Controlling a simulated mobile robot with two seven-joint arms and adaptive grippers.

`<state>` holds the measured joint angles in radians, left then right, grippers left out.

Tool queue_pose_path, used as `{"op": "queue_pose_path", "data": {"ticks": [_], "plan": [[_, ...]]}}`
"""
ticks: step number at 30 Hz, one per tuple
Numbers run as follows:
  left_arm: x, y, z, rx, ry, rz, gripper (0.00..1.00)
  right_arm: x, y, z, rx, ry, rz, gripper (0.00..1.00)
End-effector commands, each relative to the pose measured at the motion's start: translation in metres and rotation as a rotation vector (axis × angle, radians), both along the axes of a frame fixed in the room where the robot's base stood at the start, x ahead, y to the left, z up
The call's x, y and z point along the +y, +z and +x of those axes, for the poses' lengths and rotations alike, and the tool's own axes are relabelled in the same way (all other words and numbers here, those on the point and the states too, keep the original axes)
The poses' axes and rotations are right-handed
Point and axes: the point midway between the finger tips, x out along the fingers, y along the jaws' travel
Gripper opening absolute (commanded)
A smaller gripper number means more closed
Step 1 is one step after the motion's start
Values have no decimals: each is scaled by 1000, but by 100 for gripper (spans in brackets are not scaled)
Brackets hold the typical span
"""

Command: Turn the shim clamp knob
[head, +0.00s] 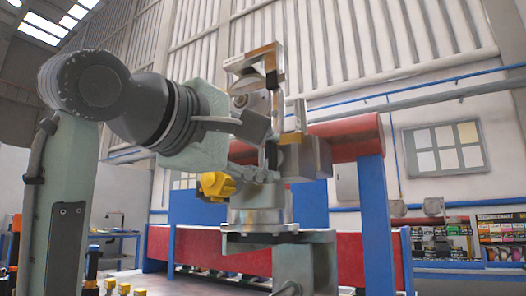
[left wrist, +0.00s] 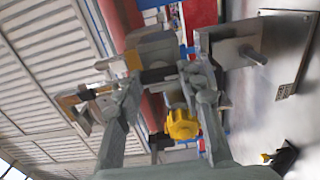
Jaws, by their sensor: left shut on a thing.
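My left gripper (head: 262,138) reaches in from the left at a tall metal fixture. In the left wrist view its two fingers (left wrist: 163,84) are closed about a small dark part, which appears to be the shim clamp knob (left wrist: 158,75). The fingers hide much of this part, so its exact shape and turn angle cannot be told. A yellow lobed knob (head: 216,185) sits below the gripper on the fixture's side; it also shows between the fingers in the left wrist view (left wrist: 183,124), apart from the fingertips. My right gripper is not in view.
The fixture's round metal base (head: 258,212) stands on a grey block. A silver and brass frame (head: 277,58) rises above my gripper. A red roller (head: 345,138) on blue posts (head: 378,225) is close behind. Small yellow-topped pieces (head: 124,288) stand at lower left.

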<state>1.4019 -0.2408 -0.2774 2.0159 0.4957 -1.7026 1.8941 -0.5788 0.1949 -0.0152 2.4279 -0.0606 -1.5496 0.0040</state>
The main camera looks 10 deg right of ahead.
Motion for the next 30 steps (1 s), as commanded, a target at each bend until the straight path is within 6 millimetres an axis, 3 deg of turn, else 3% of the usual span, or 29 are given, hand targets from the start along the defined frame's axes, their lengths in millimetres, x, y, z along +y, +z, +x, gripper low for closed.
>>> {"op": "queue_pose_path", "data": {"ticks": [19,20,21,24,30], "plan": [[1,0,0,35,3,-36,9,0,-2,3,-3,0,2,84],[1,0,0,35,3,-36,40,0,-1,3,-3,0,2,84],[1,0,0,35,3,-36,45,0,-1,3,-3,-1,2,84],[1,0,0,34,2,-35,57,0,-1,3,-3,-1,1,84],[0,0,0,33,1,-35,59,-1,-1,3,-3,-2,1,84]]}}
